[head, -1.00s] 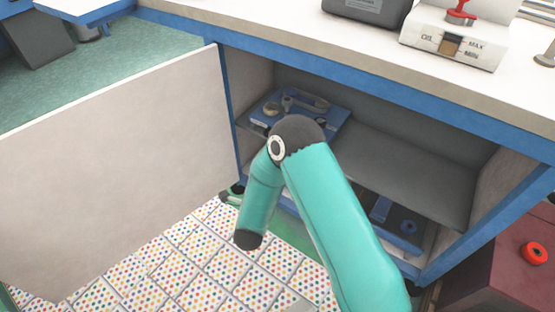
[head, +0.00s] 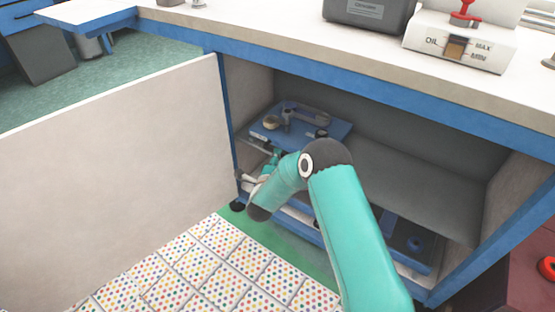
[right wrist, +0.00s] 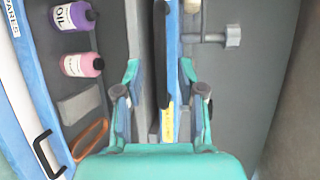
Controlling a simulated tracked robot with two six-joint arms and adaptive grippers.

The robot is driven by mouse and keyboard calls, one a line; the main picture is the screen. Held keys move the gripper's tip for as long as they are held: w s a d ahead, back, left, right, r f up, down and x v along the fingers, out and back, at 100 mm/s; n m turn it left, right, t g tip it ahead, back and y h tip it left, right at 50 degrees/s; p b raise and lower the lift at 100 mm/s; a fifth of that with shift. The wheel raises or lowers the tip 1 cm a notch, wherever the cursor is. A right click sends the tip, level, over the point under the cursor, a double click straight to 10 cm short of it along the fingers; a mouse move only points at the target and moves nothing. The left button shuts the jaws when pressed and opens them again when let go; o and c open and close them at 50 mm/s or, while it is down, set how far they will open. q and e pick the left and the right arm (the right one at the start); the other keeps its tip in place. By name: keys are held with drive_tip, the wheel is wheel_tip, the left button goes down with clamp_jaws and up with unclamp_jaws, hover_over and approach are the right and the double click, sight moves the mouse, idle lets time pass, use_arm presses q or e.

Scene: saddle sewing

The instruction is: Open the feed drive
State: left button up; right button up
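A blue unit (head: 340,130) with round knobs and a grey handle-like part sits on the upper shelf inside the open cabinet. It may be the feed drive; no label confirms this. My right arm reaches into the cabinet's front left, and my right gripper (head: 258,178) is small there, partly hidden by the arm. In the right wrist view my right gripper (right wrist: 162,92) is open. Its fingers stand apart on either side of a blue edge with a yellow label (right wrist: 168,118) and a black strip. Contact cannot be told. My left gripper is not in view.
The white cabinet door (head: 115,180) stands open at left. A lower blue drawer (head: 400,240) shows under the shelf. The right wrist view shows a purple oil bottle (right wrist: 73,16), a pink bottle (right wrist: 82,64) and a grey knob (right wrist: 232,37). An oil gauge box (head: 460,48) stands on the worktop.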

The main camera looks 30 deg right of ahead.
drive_tip(key=shift+x, duration=1.3)
drive_tip(key=shift+f, duration=0.1)
clamp_jaws()
